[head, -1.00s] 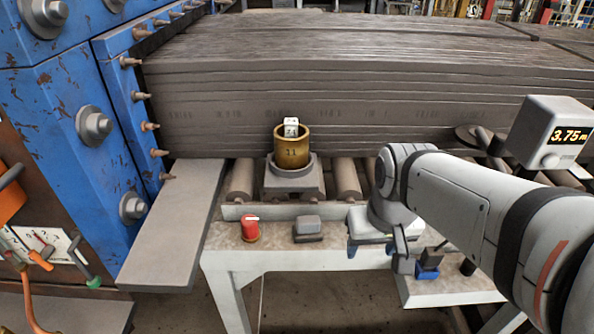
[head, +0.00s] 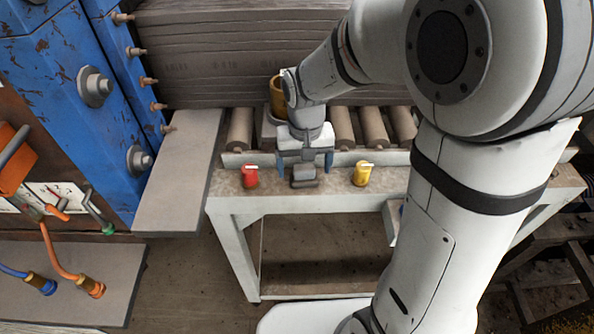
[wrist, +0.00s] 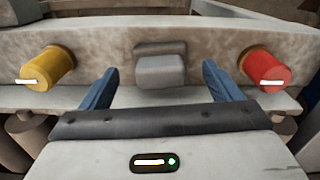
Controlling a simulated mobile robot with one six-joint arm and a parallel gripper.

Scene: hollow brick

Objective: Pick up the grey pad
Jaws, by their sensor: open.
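The grey pad (head: 304,172) is a small block on a darker base on the front ledge of the pale bench. It also shows in the wrist view (wrist: 162,72), near the top middle. My gripper (head: 305,168) is over the ledge with its blue fingers spread, one on each side of the pad. In the wrist view my gripper (wrist: 160,85) is open, with the pad between and slightly beyond the fingertips. I see gaps on both sides, and nothing is held.
A red knob (head: 250,177) stands left of the pad and a yellow knob (head: 362,174) right of it. A brass cup (head: 277,95) is behind my gripper, partly hidden. Rollers (head: 342,128) and stacked grey slabs (head: 200,60) lie behind. A blue machine (head: 60,100) stands left.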

